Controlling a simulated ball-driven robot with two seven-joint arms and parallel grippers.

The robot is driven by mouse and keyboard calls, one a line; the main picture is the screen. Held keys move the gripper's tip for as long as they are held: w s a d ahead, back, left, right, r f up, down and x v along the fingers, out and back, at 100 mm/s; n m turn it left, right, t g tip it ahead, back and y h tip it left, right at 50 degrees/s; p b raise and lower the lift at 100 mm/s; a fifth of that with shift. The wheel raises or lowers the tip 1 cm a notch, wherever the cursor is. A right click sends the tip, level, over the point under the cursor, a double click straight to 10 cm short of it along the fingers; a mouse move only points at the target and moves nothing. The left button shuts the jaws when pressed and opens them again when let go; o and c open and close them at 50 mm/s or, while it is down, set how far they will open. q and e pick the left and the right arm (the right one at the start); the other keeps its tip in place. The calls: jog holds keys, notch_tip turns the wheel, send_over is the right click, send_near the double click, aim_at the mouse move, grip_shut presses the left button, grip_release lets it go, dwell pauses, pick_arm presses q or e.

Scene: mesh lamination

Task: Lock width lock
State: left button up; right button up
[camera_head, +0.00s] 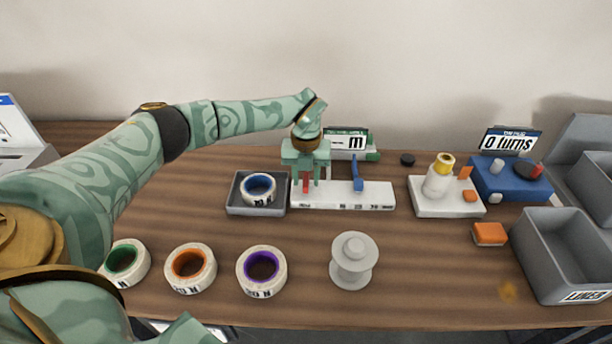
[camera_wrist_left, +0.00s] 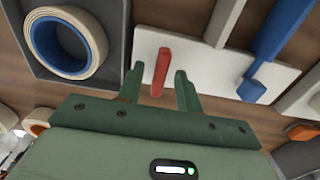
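A white flat fixture (camera_head: 345,199) lies at the back middle of the table. A small red lever (camera_head: 305,186) stands near its left end, and a blue upright piece (camera_head: 357,176) stands further right. The red lever also shows in the left wrist view (camera_wrist_left: 161,70). My left gripper (camera_head: 306,181) is over the fixture's left end, pointing down. In the left wrist view its fingers (camera_wrist_left: 158,84) are open, with the red lever between their tips and a gap on each side. Whether they touch the lever cannot be told. My right gripper is not in view.
A grey tray (camera_head: 234,202) holding a blue-cored roll (camera_head: 258,187) is close left of the fixture. Several rolls and a grey spool (camera_head: 354,262) stand in front. A white station (camera_head: 425,207), blue box (camera_head: 515,186) and grey bin (camera_head: 545,270) are at right.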

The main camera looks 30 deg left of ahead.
aim_at(306, 179)
pick_arm(q)
notch_tip(306, 179, up, 16)
jog(key=p, duration=0.3)
jog(key=shift+r, duration=0.15)
dwell(0.4)
